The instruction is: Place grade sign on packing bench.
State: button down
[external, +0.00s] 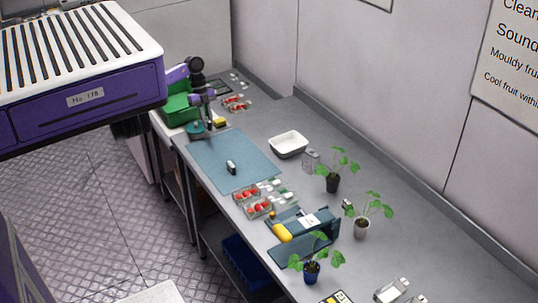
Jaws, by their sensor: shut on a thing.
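The packing bench (262,127) is a long grey top running along the wall from the back to the lower right. My purple and black arm reaches over its far left end. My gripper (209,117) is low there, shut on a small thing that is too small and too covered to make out. A small yellow thing (220,122) shows just beside the gripper; I cannot tell whether it is held or lies on the bench. I cannot pick out the grade sign for sure.
A blue mat (205,155) holds a small black and white thing (231,168). A green crate (180,109) stands left of the gripper. A white tray (288,144), red berry punnets (258,208) and several potted plants (332,183) stand farther right. Much of the mat is bare.

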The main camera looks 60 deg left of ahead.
notch_tip(320, 180, down, 10)
jog(key=shift+r+p, duration=0.15)
jog(key=shift+p, duration=0.4)
jog(key=c, duration=1.4)
grip_release()
jog(key=b+v, duration=0.2)
jog(key=v, duration=1)
jog(key=shift+b, duration=0.3)
